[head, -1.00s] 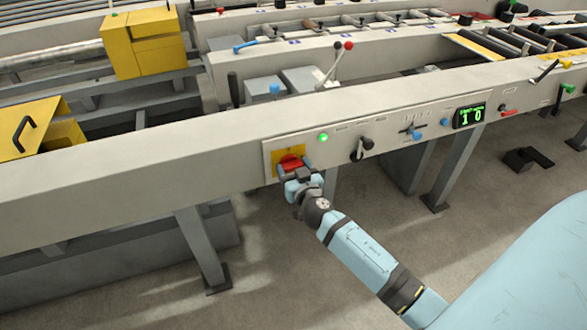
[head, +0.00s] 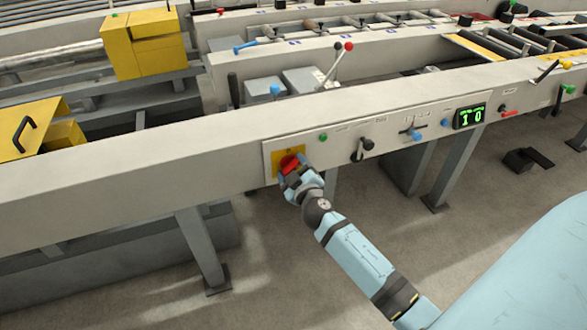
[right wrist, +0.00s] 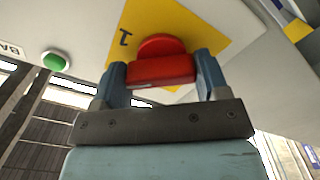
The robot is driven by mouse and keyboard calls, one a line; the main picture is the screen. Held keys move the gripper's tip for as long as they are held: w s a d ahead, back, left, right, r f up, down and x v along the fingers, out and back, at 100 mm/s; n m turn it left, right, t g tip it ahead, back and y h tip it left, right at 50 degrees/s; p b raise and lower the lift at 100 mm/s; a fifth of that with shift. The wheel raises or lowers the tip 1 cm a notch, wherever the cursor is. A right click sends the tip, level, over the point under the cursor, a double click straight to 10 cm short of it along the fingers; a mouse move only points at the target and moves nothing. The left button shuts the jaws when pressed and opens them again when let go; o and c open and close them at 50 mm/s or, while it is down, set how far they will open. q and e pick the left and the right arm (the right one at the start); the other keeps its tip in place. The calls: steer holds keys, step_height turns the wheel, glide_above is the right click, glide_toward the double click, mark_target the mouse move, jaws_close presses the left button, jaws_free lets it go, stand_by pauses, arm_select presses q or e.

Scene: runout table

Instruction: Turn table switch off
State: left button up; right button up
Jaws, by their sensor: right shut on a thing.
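The table switch is a red knob (head: 288,164) on a yellow plate (head: 290,155) on the front face of the table beam. In the right wrist view the red knob (right wrist: 160,68) sits between the two blue fingers, in front of the yellow plate (right wrist: 205,25), which bears a "1". My right gripper (head: 291,172) is shut on the knob, and in the head view it covers part of it. The green lamp (head: 323,137) beside the plate looks dull and unlit; it also shows in the right wrist view (right wrist: 55,61). My left gripper is out of view.
Right of the switch on the same panel are a black lever (head: 363,148), blue controls (head: 415,135) and a green display (head: 469,116) reading 10. Yellow housings (head: 150,45) stand at the back left. The floor before the beam is open.

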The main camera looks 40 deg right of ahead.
steer(key=n, duration=0.4)
steer(key=shift+n+p, duration=0.3)
steer(key=n, duration=0.2)
steer(key=shift+n, duration=0.3)
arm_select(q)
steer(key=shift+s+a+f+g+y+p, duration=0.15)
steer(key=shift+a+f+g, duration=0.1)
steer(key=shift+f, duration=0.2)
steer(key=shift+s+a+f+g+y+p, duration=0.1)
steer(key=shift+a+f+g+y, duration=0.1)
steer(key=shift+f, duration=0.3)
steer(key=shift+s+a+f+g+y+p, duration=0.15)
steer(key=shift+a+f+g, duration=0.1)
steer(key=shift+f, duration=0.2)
arm_select(e)
steer(key=shift+a+n, duration=0.1)
steer(key=shift+n, duration=1.2)
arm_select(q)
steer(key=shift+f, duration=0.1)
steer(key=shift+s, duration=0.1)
arm_select(e)
steer(key=o, duration=0.9)
steer(key=shift+o, duration=0.2)
